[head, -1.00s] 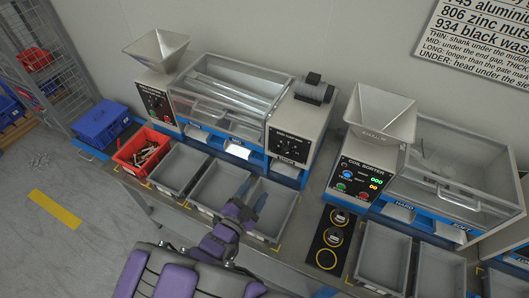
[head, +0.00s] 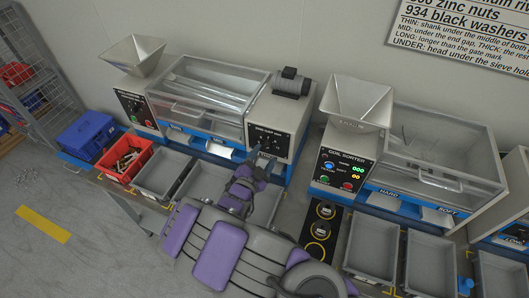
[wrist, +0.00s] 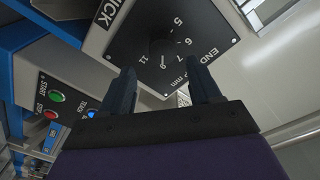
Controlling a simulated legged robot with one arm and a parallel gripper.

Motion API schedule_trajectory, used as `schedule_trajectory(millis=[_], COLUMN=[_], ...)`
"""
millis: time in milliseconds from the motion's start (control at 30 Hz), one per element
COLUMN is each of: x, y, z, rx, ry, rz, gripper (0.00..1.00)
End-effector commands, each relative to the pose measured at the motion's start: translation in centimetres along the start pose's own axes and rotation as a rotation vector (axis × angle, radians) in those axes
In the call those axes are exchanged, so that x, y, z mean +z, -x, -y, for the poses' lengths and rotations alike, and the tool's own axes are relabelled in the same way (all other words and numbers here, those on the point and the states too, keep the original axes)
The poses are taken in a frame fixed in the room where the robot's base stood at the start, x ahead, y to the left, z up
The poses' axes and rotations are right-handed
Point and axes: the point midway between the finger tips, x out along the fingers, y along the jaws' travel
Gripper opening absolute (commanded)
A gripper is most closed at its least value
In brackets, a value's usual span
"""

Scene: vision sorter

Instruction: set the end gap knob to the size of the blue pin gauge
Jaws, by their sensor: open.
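The end gap knob (wrist: 161,48) is a small dark round knob on a black dial plate (wrist: 180,30) with white numbers, close ahead in the wrist view. Its pointer setting is too dark to read. In the head view the dial panel (head: 270,141) is on the grey machine's front. My gripper (wrist: 163,77) is open and empty, its two dark fingers apart, below the knob in the wrist picture and apparently short of it. In the head view my gripper (head: 257,160) is just in front of the panel. I cannot make out a blue pin gauge in either view.
A black strip (head: 306,238) with yellow rings and small items lies right of my arm. The coil sorter (head: 345,160) stands to the right. Grey bins (head: 165,173) and a red bin (head: 124,160) line the bench front. A motor (head: 291,83) sits atop the machine.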

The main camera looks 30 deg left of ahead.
Motion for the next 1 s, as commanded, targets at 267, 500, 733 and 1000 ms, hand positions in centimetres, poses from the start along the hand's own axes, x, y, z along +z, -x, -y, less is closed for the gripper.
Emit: schedule_trajectory(millis=[267, 500, 733, 1000], x=[1.3, 0.8, 0.2, 1.1], y=[-2.9, -3.4, -3.4, -3.4], z=[0.5, 0.3, 0.0, 0.4], rx=[0.002, 0.001, 0.002, 0.002], ry=[0.01, 0.008, 0.003, 0.011], rz=[0.002, 0.002, 0.001, 0.004], gripper=[0.63, 0.63, 0.57, 0.31])
